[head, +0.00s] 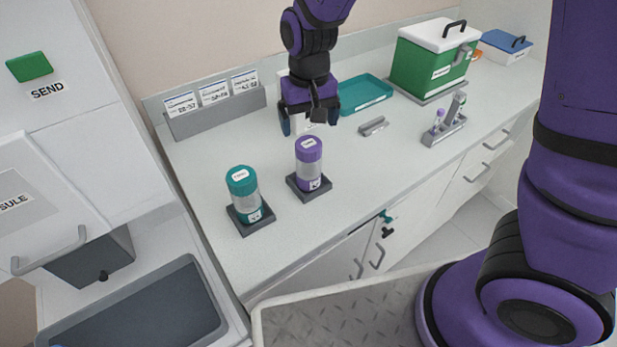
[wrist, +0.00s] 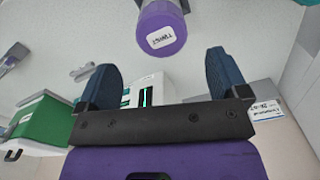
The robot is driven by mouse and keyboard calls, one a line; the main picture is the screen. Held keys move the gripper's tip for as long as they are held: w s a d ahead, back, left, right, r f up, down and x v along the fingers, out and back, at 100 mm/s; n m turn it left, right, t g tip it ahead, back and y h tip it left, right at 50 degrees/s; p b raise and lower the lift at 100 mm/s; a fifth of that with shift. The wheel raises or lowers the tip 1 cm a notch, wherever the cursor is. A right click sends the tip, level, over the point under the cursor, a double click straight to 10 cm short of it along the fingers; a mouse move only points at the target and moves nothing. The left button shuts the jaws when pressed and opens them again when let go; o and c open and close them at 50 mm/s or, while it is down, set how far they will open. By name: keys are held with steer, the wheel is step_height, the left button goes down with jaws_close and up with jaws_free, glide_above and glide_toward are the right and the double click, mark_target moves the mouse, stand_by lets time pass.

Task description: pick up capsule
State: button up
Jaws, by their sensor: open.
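Two capsules stand upright in dark square holders on the counter. The teal-capped capsule (head: 243,190) is at the left, and the purple-capped capsule (head: 308,165) is just right of it and a little farther back. The purple-capped capsule also shows in the wrist view (wrist: 162,30), with its labelled cap ahead of my fingers. My gripper (head: 309,128) is above the counter behind the purple-capped capsule, apart from it. In the wrist view my gripper (wrist: 162,85) has its two blue fingers wide apart with nothing held between them.
A card rack (head: 215,118) stands at the back left. A teal tray (head: 364,95), a green box with a white lid (head: 430,68) and a small grey tube rack (head: 443,132) are to the right. A white device (wrist: 150,90) is beyond my fingers. The counter's front stretch is clear.

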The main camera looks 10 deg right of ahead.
mark_target(308, 143)
steer(key=shift+s+a+f, duration=0.1)
steer(key=shift+s+f, duration=0.05)
steer(key=shift+f, duration=1.9)
steer(key=shift+s+f, duration=0.15)
steer(key=shift+f, duration=1.9)
steer(key=c, duration=1.2)
steer(key=shift+r, duration=0.15)
